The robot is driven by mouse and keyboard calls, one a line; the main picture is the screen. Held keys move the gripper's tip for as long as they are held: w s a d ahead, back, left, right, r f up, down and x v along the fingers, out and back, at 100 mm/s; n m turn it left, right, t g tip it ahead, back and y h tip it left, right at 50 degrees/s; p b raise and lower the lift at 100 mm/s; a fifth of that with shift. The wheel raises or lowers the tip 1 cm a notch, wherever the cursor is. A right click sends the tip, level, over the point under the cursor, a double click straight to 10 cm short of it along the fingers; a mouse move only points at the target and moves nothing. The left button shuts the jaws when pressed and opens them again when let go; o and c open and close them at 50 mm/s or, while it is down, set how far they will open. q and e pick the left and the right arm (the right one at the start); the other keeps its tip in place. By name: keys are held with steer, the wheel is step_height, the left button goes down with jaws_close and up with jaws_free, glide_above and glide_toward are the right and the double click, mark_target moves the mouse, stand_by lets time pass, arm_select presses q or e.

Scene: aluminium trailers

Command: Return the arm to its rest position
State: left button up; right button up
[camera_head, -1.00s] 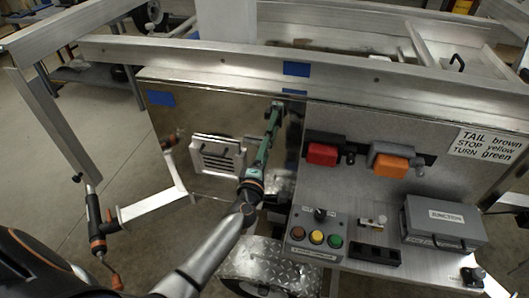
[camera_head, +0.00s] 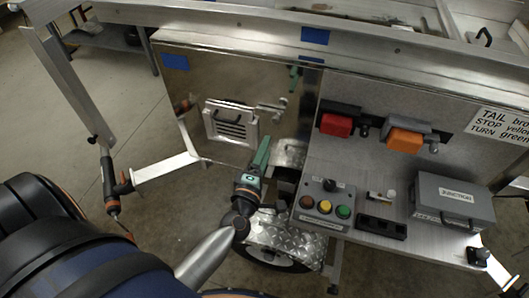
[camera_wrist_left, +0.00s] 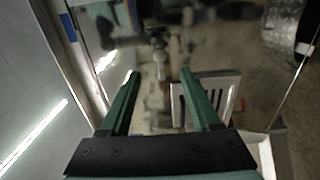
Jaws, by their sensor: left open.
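My left gripper (camera_head: 264,153) has green fingers and is in front of the lower right part of the shiny metal panel (camera_head: 200,82). It points up and away from me. In the left wrist view its two fingers (camera_wrist_left: 158,75) are spread apart with nothing between them. My left arm (camera_head: 208,262) reaches up to it from the bottom of the head view. My right gripper is not in view.
A metal latch (camera_head: 272,108) and louvred vent (camera_head: 231,123) are on the panel. To the right are a button box (camera_head: 323,203), red light (camera_head: 337,125), orange light (camera_head: 405,140) and grey junction box (camera_head: 453,203). A diamond-plate fender (camera_head: 285,234) is below the gripper.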

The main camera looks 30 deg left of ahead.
arm_select(q)
steer(key=shift+s+d, duration=0.1)
steer(key=shift+s, duration=0.05)
stand_by(0.4)
steer(key=s+d+f+m+g+h+p, duration=0.1)
steer(key=s+d+f+m+g+h, duration=0.2)
steer(key=m, duration=0.4)
steer(key=s+d+f+m+h, duration=0.3)
steer(key=s+d+m+h, duration=0.1)
steer(key=d+m, duration=0.15)
steer(key=s+f+m+g, duration=0.5)
steer(key=s+f+m, duration=0.2)
steer(key=s+m, duration=0.3)
steer(key=shift+s+f+y, duration=0.25)
steer(key=shift+f+y, duration=0.1)
steer(key=shift+y, duration=0.05)
steer(key=shift+a, duration=0.15)
